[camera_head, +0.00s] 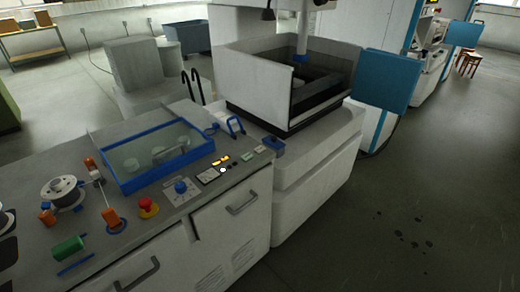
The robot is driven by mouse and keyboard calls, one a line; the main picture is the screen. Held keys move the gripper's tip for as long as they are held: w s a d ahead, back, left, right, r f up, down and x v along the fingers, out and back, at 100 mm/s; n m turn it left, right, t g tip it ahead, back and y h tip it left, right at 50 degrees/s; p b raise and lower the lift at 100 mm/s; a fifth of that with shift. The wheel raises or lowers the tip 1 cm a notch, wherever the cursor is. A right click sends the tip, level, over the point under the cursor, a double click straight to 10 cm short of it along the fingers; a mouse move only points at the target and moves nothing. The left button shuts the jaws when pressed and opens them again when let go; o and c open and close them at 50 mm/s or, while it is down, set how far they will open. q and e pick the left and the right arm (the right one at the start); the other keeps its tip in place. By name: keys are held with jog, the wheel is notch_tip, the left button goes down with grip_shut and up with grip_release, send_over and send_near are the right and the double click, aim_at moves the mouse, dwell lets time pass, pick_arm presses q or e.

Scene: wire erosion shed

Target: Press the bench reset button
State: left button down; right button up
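The bench (160,262) has a grey top and light front doors, and fills the lower left. No label is readable, so I cannot tell which of these is the reset button. Neither of my grippers is in view.
A blue-framed tray with a clear cover (125,188), a spool (64,194), orange-handled tools (110,217) and a green cylinder (68,248) are on the bench. A wire erosion machine (262,82) adjoins it. Open floor (430,190) lies to the right.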

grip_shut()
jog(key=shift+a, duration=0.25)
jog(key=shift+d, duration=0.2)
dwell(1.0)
